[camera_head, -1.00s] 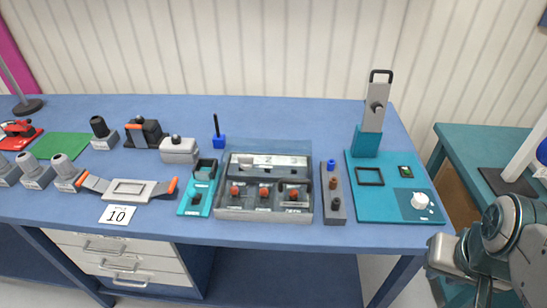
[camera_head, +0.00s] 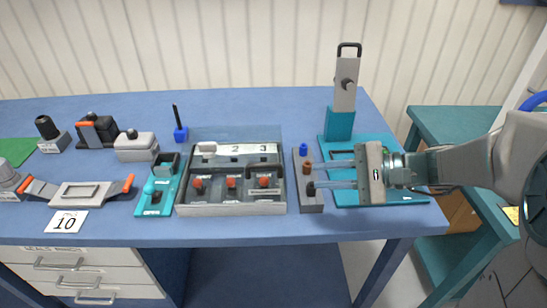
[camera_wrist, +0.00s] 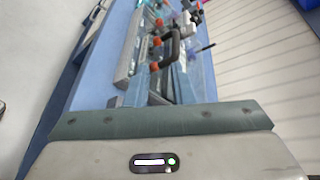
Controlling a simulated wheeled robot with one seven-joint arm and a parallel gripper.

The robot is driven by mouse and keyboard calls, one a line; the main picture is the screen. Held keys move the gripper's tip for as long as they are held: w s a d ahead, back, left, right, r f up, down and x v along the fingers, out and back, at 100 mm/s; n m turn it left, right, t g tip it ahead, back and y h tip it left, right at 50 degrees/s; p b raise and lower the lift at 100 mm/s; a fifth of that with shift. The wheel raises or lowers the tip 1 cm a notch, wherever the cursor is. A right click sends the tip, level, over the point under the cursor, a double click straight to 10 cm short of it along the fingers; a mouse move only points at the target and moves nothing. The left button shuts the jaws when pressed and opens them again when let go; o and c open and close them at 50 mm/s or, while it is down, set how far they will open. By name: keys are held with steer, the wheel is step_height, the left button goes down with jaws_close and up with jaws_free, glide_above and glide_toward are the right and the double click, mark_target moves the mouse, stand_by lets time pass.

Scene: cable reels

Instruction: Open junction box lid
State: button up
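The junction box (camera_head: 183,207) is a low grey case in the middle of the table, with orange-red knobs inside and a white strip marked 2 and 3 along its back. Its lid is clear and hard to make out; I cannot tell its exact position. A dark bar handle (camera_head: 264,168) shows at the box's right side, and again in the wrist view (camera_wrist: 176,46). My gripper (camera_head: 311,175) is open, to the right of the box. Its two pale fingers point left toward the handle, apart from it, above the strip of coloured pegs.
A narrow grey block (camera_head: 312,205) with blue, brown and black pegs stands just right of the box, under my fingertips. A teal panel (camera_head: 408,199) with an upright grey post (camera_head: 345,85) is behind my gripper. A teal tray (camera_head: 150,209) stands close left of the box.

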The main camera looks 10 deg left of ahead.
mark_target(273, 165)
steer(key=shift+m+t+y, duration=0.3)
steer(key=shift+y, duration=0.3)
steer(key=x, duration=0.4)
steer(key=w+x, duration=0.1)
steer(key=x, duration=0.8)
steer(key=shift+w+a+r+p, duration=0.1)
steer(key=shift+w+a+p, duration=0.2)
steer(key=shift+w+p, duration=0.15)
jaws_close()
